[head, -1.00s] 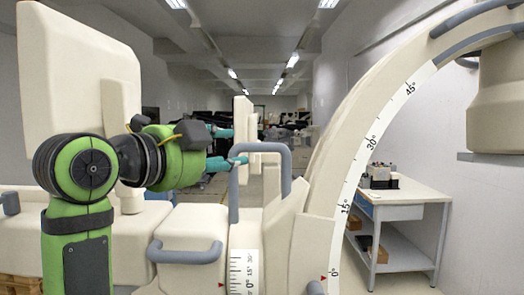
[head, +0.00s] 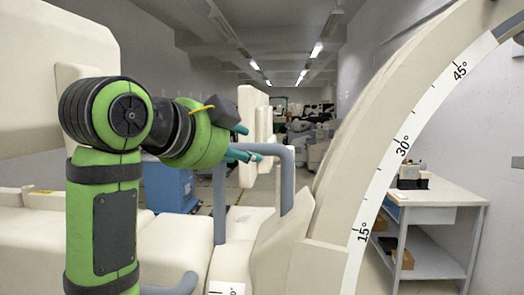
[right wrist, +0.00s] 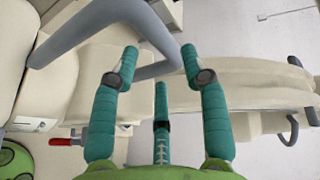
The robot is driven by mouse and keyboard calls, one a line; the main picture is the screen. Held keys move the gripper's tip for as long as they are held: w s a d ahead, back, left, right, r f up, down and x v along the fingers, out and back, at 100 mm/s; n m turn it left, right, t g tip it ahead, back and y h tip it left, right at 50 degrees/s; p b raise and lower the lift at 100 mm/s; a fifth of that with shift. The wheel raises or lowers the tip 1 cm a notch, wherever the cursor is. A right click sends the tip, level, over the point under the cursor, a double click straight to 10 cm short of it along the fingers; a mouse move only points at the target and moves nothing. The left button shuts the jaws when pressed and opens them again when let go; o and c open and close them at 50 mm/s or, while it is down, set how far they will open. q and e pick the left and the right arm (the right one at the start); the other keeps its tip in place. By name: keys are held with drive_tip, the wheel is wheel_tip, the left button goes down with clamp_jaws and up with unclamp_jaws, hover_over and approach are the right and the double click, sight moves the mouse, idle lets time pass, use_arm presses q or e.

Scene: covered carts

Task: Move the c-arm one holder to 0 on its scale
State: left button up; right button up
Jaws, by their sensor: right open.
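The cream c-arm (head: 372,130) rises on the right of the head view, with a white scale reading 15°, 30° and 45°. A cream holder block (head: 285,235) with a grey U-shaped handle (head: 286,185) stands at its foot. A small second scale (head: 228,289) is cut off by the bottom edge, so its reading is hidden. My right gripper (head: 250,143) is open, its teal fingers at the handle's upper left corner. In the right wrist view, the grey handle (right wrist: 152,72) crosses between the open fingers; contact cannot be told. My left gripper is not in view.
A cream panel (head: 35,100) stands behind my arm at left, above cream covered surfaces. A grey side table (head: 445,198) with a small device stands at right. A blue cabinet (head: 170,187) is behind my arm. Open floor lies farther back.

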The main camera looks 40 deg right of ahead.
sight(253, 150)
drive_tip(key=shift+w+d+p, duration=0.2)
drive_tip(key=shift+d+p, duration=0.3)
drive_tip(key=shift+d, duration=0.05)
drive_tip(key=p+x, duration=0.2)
drive_tip(key=x, duration=0.2)
drive_tip(key=shift+d, duration=0.1)
drive_tip(key=shift+w+d+f, duration=0.15)
drive_tip(key=shift+d+f, duration=0.15)
drive_tip(key=shift+d, duration=0.05)
clamp_jaws()
